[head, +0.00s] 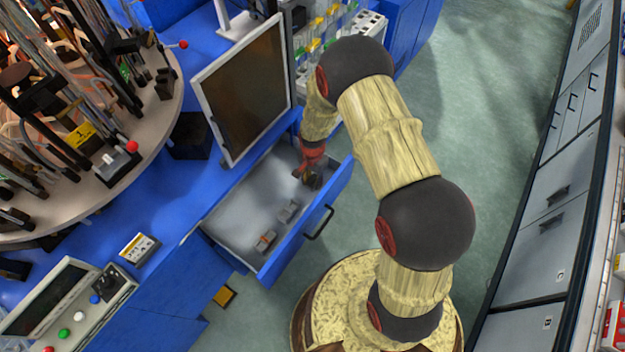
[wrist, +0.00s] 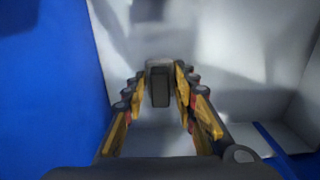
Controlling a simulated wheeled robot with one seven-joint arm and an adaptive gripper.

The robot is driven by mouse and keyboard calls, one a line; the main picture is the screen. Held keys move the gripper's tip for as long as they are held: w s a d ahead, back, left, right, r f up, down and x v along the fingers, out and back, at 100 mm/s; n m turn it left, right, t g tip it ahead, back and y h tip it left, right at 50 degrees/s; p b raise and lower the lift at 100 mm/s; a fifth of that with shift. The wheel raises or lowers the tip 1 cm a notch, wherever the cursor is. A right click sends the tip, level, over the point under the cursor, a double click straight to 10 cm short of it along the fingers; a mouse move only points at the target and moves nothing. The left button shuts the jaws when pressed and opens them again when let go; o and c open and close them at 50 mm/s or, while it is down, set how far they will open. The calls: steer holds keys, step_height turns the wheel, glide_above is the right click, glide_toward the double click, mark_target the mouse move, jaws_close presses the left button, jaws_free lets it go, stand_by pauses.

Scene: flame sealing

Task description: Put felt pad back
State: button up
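My gripper (head: 312,180) reaches down into the open drawer, near its far right end, in the head view. In the wrist view my gripper (wrist: 162,78) has its yellow fingers on both sides of a small dark grey block (wrist: 160,88), which looks gripped between the fingertips. It appears to be the felt pad, but its material cannot be made out. Whether it touches the drawer floor cannot be told. In the head view the fingertips and what they hold are small and partly hidden.
The blue drawer (head: 243,213) has a grey inside. A monitor (head: 245,92) stands behind the drawer. A round machine table (head: 150,150) is at left.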

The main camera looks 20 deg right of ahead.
steer(key=o, duration=0.4)
steer(key=shift+c, duration=0.2)
step_height(320, 180, up, 12)
steer(key=p, duration=0.4)
step_height(320, 180, up, 12)
steer(key=n+t, duration=0.1)
steer(key=n, duration=0.1)
glide_above(313, 178)
steer(key=s+r+n+t, duration=0.1)
steer(key=s+r+n, duration=0.1)
steer(key=r, duration=0.5)
steer(key=s+r+n+t, duration=0.1)
steer(key=s+r, duration=0.2)
steer(key=r, duration=0.5)
steer(key=s+r+n+t, duration=0.2)
steer(key=s+r+n, duration=0.3)
steer(key=s+r, duration=0.8)
steer(key=s, duration=0.4)
steer(key=shift+n+t, duration=0.3)
steer(key=shift+n, duration=0.1)
steer(key=shift+a, duration=0.1)
